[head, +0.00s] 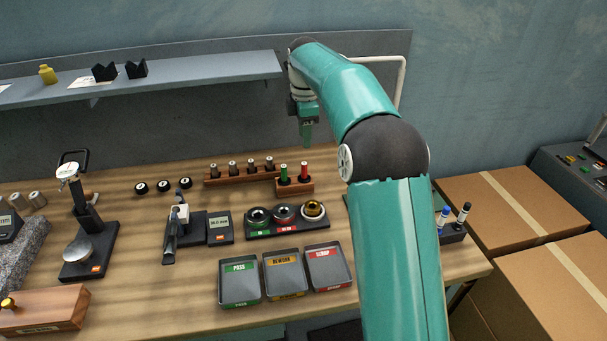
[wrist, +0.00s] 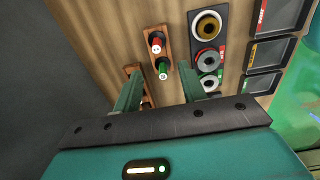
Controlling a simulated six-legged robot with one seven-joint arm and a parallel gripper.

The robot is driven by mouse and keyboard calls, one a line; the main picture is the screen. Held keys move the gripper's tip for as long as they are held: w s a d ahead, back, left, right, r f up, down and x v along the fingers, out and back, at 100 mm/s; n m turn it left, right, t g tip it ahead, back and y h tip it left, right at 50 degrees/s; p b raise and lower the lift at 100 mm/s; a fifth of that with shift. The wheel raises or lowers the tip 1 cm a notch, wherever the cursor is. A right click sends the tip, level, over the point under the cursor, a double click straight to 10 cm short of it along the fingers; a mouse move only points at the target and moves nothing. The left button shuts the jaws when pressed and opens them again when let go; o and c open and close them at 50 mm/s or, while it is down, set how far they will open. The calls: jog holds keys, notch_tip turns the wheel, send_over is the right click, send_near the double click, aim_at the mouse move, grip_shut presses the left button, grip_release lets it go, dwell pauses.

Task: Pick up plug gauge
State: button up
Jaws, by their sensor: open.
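Two small upright plugs, one green (head: 284,174) and one red (head: 304,171), stand in a short wooden block (head: 294,189) at the back middle of the bench; they look like the plug gauge pieces. In the wrist view the red plug (wrist: 156,42) and green plug (wrist: 163,69) show, the green one nearer my fingers. My gripper (head: 307,140) is above and behind the block in the head view, pointing down. In the wrist view my gripper (wrist: 160,92) has its two fingers apart with nothing held between them. The green plug lies just beyond the gap between the fingertips, not touched.
A longer wooden rack (head: 240,176) with several dark plugs adjoins on the left. A black tray of ring-shaped pieces (head: 287,230) stands in front, then three bins, including a green-labelled one (head: 240,295). A shelf (head: 190,72) runs behind. Gauges and a stand occupy the left.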

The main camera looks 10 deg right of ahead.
aim_at(304, 163)
notch_tip(304, 163, down, 8)
jog(key=shift+w+r, duration=0.1)
jog(key=shift+r, duration=0.05)
jog(key=f, duration=0.5)
jog(key=shift+w+f, duration=0.2)
jog(key=shift+w, duration=0.1)
jog(key=shift+c, duration=0.4)
grip_shut()
